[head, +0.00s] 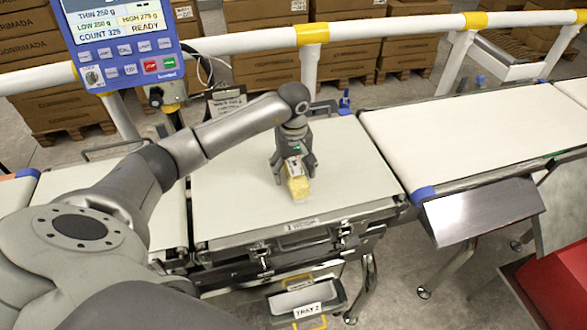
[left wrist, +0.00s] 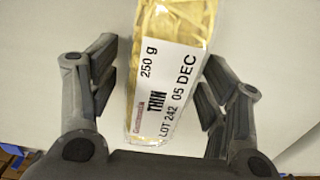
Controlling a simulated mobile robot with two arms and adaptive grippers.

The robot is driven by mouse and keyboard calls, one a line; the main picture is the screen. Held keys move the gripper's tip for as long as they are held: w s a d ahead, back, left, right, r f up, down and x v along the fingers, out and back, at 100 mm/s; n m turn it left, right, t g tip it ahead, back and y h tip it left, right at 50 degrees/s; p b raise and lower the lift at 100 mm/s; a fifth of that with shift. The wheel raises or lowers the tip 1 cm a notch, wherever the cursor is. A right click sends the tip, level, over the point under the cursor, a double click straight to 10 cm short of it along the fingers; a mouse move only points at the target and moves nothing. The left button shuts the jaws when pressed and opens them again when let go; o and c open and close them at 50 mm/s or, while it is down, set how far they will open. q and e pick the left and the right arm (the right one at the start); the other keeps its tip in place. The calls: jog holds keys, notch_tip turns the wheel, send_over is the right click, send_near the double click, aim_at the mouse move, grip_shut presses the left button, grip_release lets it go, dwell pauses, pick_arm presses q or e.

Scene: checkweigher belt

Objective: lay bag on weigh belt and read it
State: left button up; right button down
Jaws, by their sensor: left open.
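The bag (head: 299,187) is a small yellow packet with a white label, lying on the cream weigh belt (head: 235,205). In the left wrist view the bag (left wrist: 170,75) shows gold foil and a label with "250 g", "THIN" and "LOT 242 05 DEC". My left gripper (head: 294,170) is over the bag, pointing down. In the left wrist view its fingers (left wrist: 158,90) stand open on both sides of the bag, with gaps. The blue display (head: 122,40) at upper left reads "READY", "COUNT 326" and limits; its top line is cut off. My right gripper is not in view.
Another belt (head: 480,135) lies to the right, with a metal chute (head: 482,210) at its near edge. A tray labelled "TRAY 2" (head: 338,292) hangs below the weigh belt. A white and yellow rail (head: 375,29) runs behind, with stacked cartons beyond.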

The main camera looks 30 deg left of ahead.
aim_at(294, 164)
pick_arm(q)
jog(key=shift+r, duration=0.5)
notch_tip(294, 164, up, 11)
jog(key=b, duration=0.2)
jog(key=shift+r+b, duration=0.15)
jog(key=shift+b, duration=0.15)
